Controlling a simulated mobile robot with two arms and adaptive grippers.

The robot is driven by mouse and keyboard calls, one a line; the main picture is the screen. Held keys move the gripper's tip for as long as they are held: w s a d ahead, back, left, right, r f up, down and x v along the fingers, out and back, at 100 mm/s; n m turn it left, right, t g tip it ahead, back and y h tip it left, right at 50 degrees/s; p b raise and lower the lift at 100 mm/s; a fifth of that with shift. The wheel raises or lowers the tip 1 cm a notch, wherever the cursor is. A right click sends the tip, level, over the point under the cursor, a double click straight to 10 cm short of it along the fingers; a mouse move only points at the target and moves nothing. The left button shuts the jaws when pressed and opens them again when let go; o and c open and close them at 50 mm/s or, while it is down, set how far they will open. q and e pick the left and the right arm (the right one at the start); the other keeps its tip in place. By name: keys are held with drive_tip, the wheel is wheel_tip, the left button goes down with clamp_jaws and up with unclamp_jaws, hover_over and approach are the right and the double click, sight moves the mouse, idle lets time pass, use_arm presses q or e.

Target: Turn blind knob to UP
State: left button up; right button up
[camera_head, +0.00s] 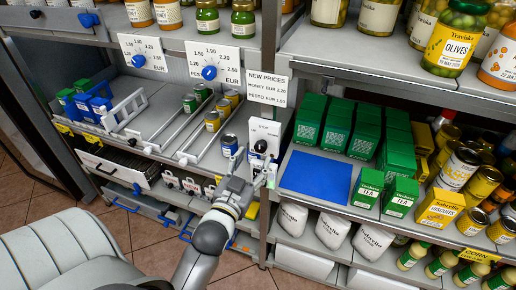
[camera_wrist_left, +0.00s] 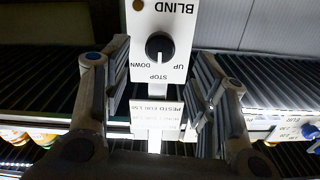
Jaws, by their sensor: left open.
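The blind knob (camera_wrist_left: 160,46) is a round black dial on a white panel (camera_wrist_left: 143,72) marked BLIND, with the words DOWN, STOP and UP around it. A small light mark on the knob seems to face STOP, though it is hard to read. In the head view the knob (camera_head: 260,146) sits on the panel on the shelf post. My left gripper (camera_head: 254,166) is open just in front of and below it. In the left wrist view its fingers (camera_wrist_left: 160,88) stand on either side of the panel, apart from the knob. My right gripper is not in view.
Shelves with green boxes (camera_head: 365,135) and a blue mat (camera_head: 315,175) lie to the right of the post. Cans (camera_head: 213,121) in rails and blue price knobs (camera_head: 209,72) are at the left. A price card (camera_head: 267,89) hangs above the panel.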

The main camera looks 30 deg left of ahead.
sight(260, 149)
use_arm(q)
drive_tip(key=p+x, duration=0.1)
drive_tip(key=x, duration=0.4)
